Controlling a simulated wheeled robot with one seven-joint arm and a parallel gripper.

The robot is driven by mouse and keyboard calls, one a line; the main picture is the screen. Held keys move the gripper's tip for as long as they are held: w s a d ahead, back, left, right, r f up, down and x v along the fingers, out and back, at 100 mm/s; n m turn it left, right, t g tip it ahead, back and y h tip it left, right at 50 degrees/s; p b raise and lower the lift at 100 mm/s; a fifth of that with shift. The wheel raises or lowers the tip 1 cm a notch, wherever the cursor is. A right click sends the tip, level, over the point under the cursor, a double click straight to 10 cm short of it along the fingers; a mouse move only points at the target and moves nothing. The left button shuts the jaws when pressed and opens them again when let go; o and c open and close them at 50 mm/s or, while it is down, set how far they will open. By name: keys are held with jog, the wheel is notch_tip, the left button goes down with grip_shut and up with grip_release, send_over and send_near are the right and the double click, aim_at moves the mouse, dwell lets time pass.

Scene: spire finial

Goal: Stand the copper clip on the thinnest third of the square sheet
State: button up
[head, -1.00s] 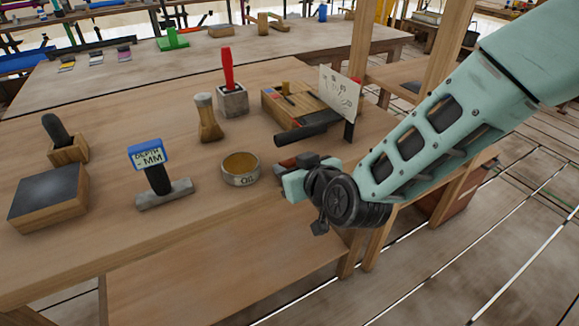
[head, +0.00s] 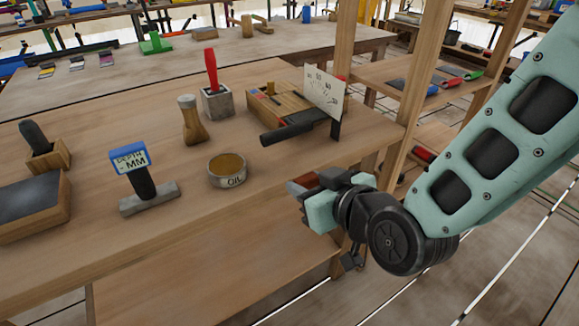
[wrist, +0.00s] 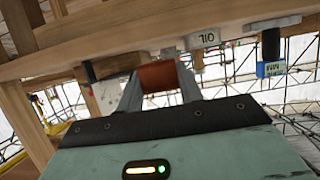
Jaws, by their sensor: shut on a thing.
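My gripper (head: 306,192) is beyond the front right edge of the workbench, at about bench-top height. It is shut on a copper-brown piece, which I take to be the copper clip (wrist: 159,77); it shows between the two fingers in the wrist view. In the head view only a small reddish-brown part shows at the fingertips, and the rest is hidden. I cannot make out a square sheet with thirds in either view.
The workbench (head: 95,245) carries an oil tin (head: 228,178), a depth gauge (head: 146,182), a brush (head: 190,120), a red-handled tool (head: 212,72) in a block, and a wooden box with a marked white card (head: 324,91). A wooden post (head: 424,75) rises behind my gripper.

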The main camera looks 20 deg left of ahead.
jog(key=s+d+p, duration=0.5)
jog(key=p, duration=0.5)
jog(key=shift+d, duration=0.35)
jog(key=shift+w+d, duration=0.1)
jog(key=w+d+f+m+t+h+p, duration=0.1)
jog(key=w+d+f+m+t+h, duration=0.15)
jog(key=w+d, duration=0.65)
jog(key=w+d+f+m+t+h, duration=0.1)
jog(key=w+d+f+m+h, duration=0.2)
jog(key=w+d, duration=0.55)
jog(key=w+d+f+m+t+h, duration=0.15)
jog(key=d+m+h, duration=0.3)
jog(key=d, duration=1.25)
jog(key=shift+s+d+r+p, duration=0.1)
jog(key=shift+s+d+r, duration=0.25)
jog(key=shift+s, duration=0.3)
jog(key=shift+s+d+r+p, duration=0.1)
jog(key=shift+s+r, duration=0.35)
jog(key=shift+s, duration=0.25)
jog(key=shift+s+d+r+p, duration=0.1)
jog(key=shift+s+d+r, duration=0.25)
jog(key=shift+s, duration=0.3)
